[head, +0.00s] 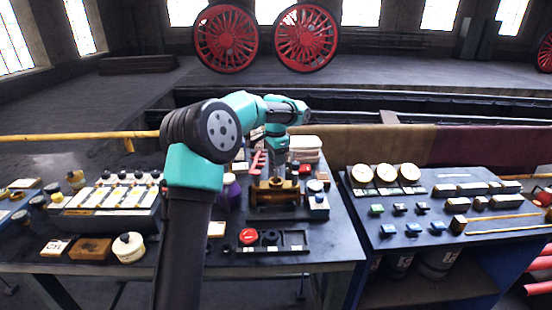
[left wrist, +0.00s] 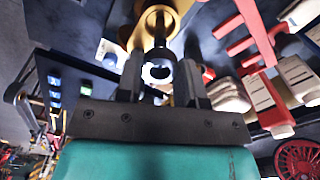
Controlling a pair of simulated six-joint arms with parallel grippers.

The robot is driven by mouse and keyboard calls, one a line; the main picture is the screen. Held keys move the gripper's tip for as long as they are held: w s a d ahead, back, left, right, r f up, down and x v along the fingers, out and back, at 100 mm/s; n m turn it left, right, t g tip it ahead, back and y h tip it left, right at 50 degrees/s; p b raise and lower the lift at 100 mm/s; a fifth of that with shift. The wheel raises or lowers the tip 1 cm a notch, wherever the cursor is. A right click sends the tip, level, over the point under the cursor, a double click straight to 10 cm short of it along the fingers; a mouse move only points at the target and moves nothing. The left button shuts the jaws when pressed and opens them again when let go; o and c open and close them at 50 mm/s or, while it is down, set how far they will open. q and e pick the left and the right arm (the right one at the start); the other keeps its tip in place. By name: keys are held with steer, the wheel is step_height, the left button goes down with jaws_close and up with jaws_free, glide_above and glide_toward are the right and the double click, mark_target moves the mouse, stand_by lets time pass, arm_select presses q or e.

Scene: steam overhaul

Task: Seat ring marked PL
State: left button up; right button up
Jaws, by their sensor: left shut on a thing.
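My left gripper (head: 276,172) is over the brass valve body (head: 275,194) on the left bench; its fingertips are small and partly hidden in the head view. In the left wrist view, my left gripper (left wrist: 162,82) is shut on a small ring (left wrist: 158,72), with a finger on each side of it. A dark, round part and the yellow brass body (left wrist: 166,18) lie just beyond the ring. I cannot tell whether the ring touches the brass, and no PL mark can be read. My right gripper is not in view.
A dark tray (head: 285,250) with a red knob (head: 248,236) lies in front of the brass body. A red rack (head: 257,162) and pale blocks (head: 304,142) stand close by. A cream jar (head: 128,248) stands at the front left. Gauges (head: 386,174) stand on the right bench.

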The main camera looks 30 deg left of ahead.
mark_target(276, 170)
arm_select(q)
steer(key=shift+f, duration=3.8)
stand_by(2.6)
steer(key=o, duration=1.1)
steer(key=shift+c, duration=0.2)
steer(key=shift+o, duration=0.3)
steer(key=shift+o, duration=1.3)
